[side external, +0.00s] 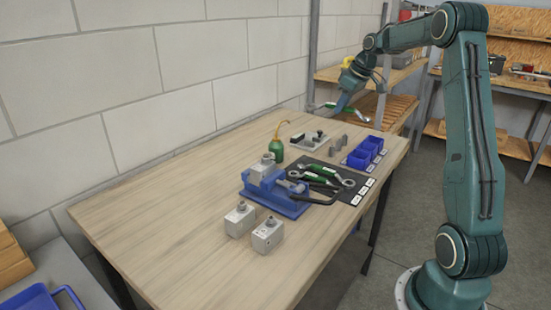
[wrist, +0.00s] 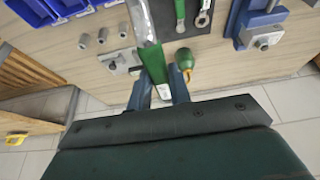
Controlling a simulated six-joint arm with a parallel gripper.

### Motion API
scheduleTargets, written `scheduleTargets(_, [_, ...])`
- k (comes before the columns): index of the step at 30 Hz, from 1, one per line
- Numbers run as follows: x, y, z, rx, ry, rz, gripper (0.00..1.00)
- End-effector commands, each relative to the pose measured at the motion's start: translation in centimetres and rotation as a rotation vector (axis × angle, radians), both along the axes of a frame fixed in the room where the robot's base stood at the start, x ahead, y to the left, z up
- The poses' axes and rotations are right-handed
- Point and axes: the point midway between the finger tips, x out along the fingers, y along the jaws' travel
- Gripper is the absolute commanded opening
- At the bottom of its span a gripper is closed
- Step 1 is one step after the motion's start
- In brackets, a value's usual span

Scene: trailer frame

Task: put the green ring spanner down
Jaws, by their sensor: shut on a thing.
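The green ring spanner (side external: 354,113) is held in the air beyond the far end of the workbench in the side view. My gripper (side external: 345,104) is shut on it. In the wrist view the spanner (wrist: 147,57) lies between the fingers of my gripper (wrist: 158,88), its silver end pointing to the top of the picture and blurred. A black tool mat (side external: 346,195) lies on the bench, apart from my gripper. Green-handled tools (side external: 320,172) and a silver ring-ended spanner (wrist: 203,17) lie on this mat.
A blue vise (side external: 273,197) stands beside the mat, with two grey blocks (side external: 267,236) in front. A green oil can (side external: 277,150), a metal clamp plate (side external: 308,141), grey cylinders (wrist: 102,36) and blue bins (side external: 365,153) stand nearby. The bench's left part (side external: 160,215) is clear.

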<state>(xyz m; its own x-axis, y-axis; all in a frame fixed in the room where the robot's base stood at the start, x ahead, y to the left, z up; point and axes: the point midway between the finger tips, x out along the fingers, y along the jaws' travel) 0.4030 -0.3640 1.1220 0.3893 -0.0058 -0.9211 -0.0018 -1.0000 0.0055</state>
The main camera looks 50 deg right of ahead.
Motion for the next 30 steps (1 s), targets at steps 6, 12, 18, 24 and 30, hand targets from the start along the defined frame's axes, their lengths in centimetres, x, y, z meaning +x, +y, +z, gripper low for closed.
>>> scheduleTargets(6, [-0.1, -0.2, 0.0, 0.0, -0.001, 0.006, 0.0])
scheduleTargets(12, [-0.1, -0.2, -1.4, 0.003, 0.0, 0.006, 0.0])
scheduleTargets(18, [-0.1, -0.1, -4.6, 0.003, 0.001, 0.005, 0.0])
scheduleTargets(24, [-0.1, -0.1, -8.4, 0.003, 0.001, 0.006, 0.0])
scheduleTargets(30, [-0.1, -0.1, -12.2, 0.003, 0.001, 0.004, 0.0])
